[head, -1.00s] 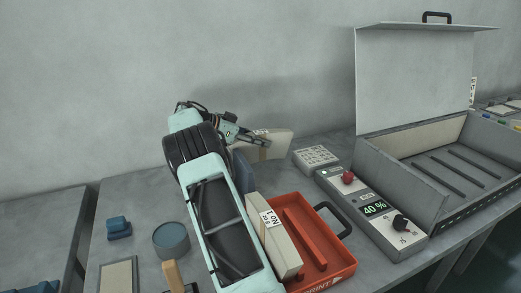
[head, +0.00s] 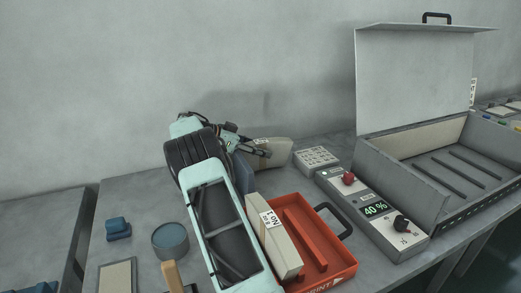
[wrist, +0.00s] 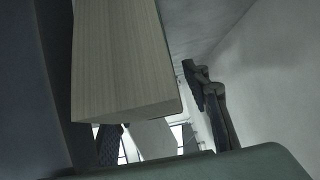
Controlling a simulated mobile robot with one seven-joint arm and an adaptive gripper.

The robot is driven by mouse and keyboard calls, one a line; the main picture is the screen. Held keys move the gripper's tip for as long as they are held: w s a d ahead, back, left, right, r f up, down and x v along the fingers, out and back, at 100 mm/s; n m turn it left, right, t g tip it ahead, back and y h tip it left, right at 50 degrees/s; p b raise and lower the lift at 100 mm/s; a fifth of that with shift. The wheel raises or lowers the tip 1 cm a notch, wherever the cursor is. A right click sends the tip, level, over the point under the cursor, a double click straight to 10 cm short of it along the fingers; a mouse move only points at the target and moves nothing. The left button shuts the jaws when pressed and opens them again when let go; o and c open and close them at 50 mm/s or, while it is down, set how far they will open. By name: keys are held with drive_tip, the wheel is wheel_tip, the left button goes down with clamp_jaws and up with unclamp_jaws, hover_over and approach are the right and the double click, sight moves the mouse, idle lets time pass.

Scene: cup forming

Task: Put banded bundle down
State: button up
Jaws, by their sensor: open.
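The banded bundle (head: 278,152) is a beige block with a pale label band, standing at the back of the bench near the wall. Its striped side fills the upper left of the wrist view (wrist: 125,60). My gripper (head: 262,153) is at the bundle's left part, with its jaws open. A dark jointed finger shows in the wrist view, apart from the bundle. The bundle's underside is partly hidden in the head view, but it appears to rest on the bench.
A dark blue block (head: 243,172) stands just in front of the bundle. A red tray (head: 335,262) has another labelled beige bundle (head: 276,238) at its left side.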

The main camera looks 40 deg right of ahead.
drive_tip(key=shift+r, duration=0.25)
drive_tip(key=p+v, duration=0.1)
drive_tip(key=v, duration=1.1)
drive_tip(key=shift+f, duration=0.2)
drive_tip(key=shift+s, duration=0.1)
